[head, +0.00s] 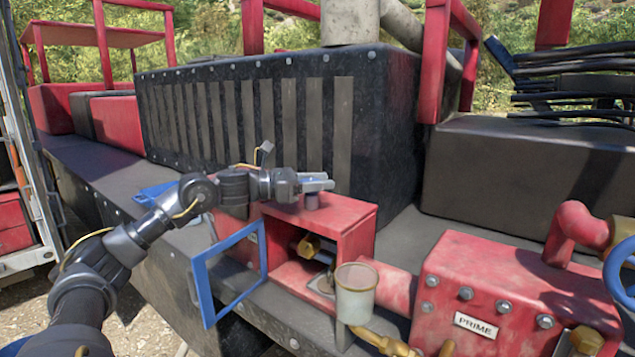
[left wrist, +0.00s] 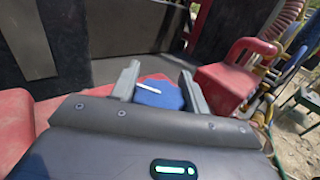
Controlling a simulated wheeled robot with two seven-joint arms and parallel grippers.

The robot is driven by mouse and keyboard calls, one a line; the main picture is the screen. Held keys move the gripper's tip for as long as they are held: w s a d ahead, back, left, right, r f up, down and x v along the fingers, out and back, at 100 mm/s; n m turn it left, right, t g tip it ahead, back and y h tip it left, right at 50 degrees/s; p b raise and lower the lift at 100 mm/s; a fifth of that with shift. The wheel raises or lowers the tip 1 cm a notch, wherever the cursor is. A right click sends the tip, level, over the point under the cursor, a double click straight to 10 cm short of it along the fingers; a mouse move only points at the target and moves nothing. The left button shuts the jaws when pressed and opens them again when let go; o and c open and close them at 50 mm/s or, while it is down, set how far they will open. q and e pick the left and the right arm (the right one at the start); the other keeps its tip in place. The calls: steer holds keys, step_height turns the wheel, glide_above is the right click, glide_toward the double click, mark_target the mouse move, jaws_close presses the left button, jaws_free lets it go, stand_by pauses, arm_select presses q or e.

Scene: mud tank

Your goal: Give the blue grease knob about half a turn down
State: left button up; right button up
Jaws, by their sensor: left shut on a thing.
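The blue grease knob (left wrist: 168,97) sits between the two fingers of my left gripper (left wrist: 158,82) in the left wrist view. A white line marks its top, slanting slightly down to the right. The fingers are shut on its sides. In the head view my left gripper (head: 318,183) reaches in level over the top of the red box (head: 345,215). A short grey post (head: 312,201) shows below the fingers, and the knob itself is mostly hidden there. My right gripper is not in view.
The box's blue-framed door (head: 207,290) hangs open at the front left, with a brass fitting (head: 309,245) inside the box. A metal cup (head: 356,292) and a red pump block labelled PRIME (head: 500,280) stand to the right. A black ribbed tank (head: 270,110) rises behind.

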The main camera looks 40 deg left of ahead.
arm_select(q)
steer(key=m+g+h+p, duration=0.1)
steer(key=g+p, duration=0.1)
steer(key=m+g+h+p, duration=0.2)
steer(key=r+m+g+h+p, duration=0.1)
steer(key=m+g+h+p, duration=0.1)
steer(key=shift+s+d, duration=0.15)
steer(key=shift+s, duration=0.1)
steer(key=shift+s+f+m+g+h+p, duration=0.1)
steer(key=shift+m+g+h+p, duration=0.35)
steer(key=shift+m+g, duration=0.55)
steer(key=shift+s+d+f+m+g+h, duration=0.15)
steer(key=shift+m+g+h, duration=0.3)
steer(key=shift+g, duration=0.65)
steer(key=shift+s+f+m+g+b, duration=0.1)
steer(key=shift+f+m+g+b, duration=0.1)
steer(key=shift+m+g+b, duration=0.75)
steer(key=shift+s+m+g+b, duration=0.1)
steer(key=shift+m+g+b, duration=0.3)
steer(key=shift+g, duration=0.95)
steer(key=o, duration=1)
